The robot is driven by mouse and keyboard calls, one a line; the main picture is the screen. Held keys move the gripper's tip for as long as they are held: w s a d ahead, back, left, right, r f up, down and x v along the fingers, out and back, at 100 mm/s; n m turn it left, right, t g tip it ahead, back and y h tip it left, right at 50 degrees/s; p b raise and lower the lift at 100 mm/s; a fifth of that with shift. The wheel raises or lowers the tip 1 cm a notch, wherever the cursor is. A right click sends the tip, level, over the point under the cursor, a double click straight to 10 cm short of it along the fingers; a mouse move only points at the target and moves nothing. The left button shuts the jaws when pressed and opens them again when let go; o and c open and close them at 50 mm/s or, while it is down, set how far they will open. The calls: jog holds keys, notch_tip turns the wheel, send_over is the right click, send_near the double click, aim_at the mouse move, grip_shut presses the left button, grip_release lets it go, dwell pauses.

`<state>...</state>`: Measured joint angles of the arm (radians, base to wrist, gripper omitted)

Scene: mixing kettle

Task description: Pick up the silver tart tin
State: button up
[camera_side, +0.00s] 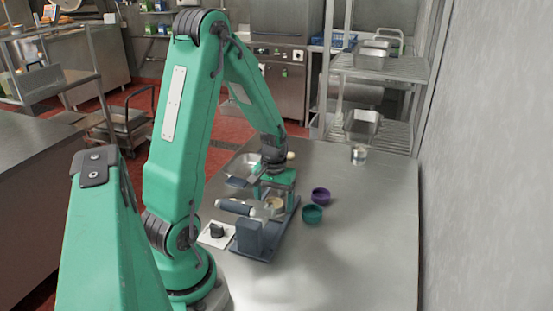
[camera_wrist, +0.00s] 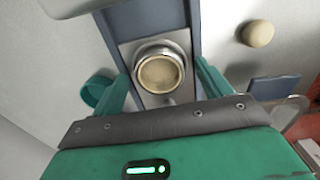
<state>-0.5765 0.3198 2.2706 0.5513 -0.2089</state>
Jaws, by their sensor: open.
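A round silver tin (camera_wrist: 160,70) with a beige inside sits on a grey plate on a dark blue-grey stand, in the middle of the wrist view. In the side view it shows small and partly hidden (camera_side: 275,203) below my gripper (camera_side: 274,188). My gripper is open, and in the wrist view its two green fingers (camera_wrist: 162,88) stand on either side of the tin, apart from it. A second small silver tin (camera_side: 358,155) stands alone on the far right of the table in the side view. I cannot tell for sure which one is the tart tin.
A teal cup (camera_side: 312,214) and a purple cup (camera_side: 321,195) stand right of the stand (camera_side: 262,240). A white plate with a black knob (camera_side: 216,234) lies to its left. A beige round thing (camera_wrist: 257,33) lies nearby. The table's right front (camera_side: 370,250) is clear.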

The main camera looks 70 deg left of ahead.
dwell(0.3)
jog(key=c, duration=1.1)
jog(key=shift+o, duration=0.2)
jog(key=shift+r, duration=0.15)
jog(key=shift+r, duration=1.35)
jog(key=d+r, duration=0.8)
jog(key=d, duration=0.3)
jog(key=shift+w+d, duration=0.2)
jog(key=shift+d, duration=0.15)
